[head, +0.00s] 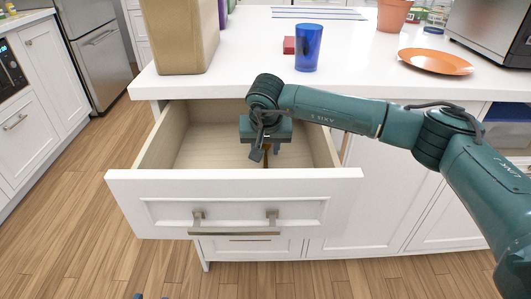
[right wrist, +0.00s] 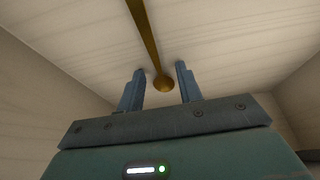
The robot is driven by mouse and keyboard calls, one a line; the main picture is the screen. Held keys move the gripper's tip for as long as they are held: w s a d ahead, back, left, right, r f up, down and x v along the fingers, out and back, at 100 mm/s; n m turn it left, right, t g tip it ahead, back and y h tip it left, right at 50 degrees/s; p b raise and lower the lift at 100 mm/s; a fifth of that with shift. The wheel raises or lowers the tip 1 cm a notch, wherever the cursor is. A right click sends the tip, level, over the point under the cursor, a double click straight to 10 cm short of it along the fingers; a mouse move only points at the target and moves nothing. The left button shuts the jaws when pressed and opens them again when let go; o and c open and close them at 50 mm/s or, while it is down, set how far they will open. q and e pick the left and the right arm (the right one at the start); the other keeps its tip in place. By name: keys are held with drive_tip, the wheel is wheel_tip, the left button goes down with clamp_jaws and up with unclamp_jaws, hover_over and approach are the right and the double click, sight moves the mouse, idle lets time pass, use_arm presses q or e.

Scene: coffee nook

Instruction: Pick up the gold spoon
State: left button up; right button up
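The gold spoon (right wrist: 147,37) lies in the open drawer (head: 203,150). In the right wrist view its long handle runs from the top edge down to a rounded end between my fingers. In the head view only a small gold-brown bit (head: 267,160) shows below the gripper. My right gripper (right wrist: 160,90) is open, its two fingers apart on either side of the rounded end. In the head view my right gripper (head: 267,152) is inside the drawer, pointing down. Whether the fingers touch the spoon cannot be told. My left gripper is not in view.
The drawer front (head: 235,205) stands pulled out below the white countertop (head: 370,75). On the counter are a tan container (head: 187,38), a blue cup (head: 308,48), a small red block (head: 289,45) and an orange plate (head: 435,61). The drawer walls stand close around the gripper.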

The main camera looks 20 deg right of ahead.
drive_tip(key=shift+f, duration=0.1)
drive_tip(key=shift+c, duration=0.3)
clamp_jaws()
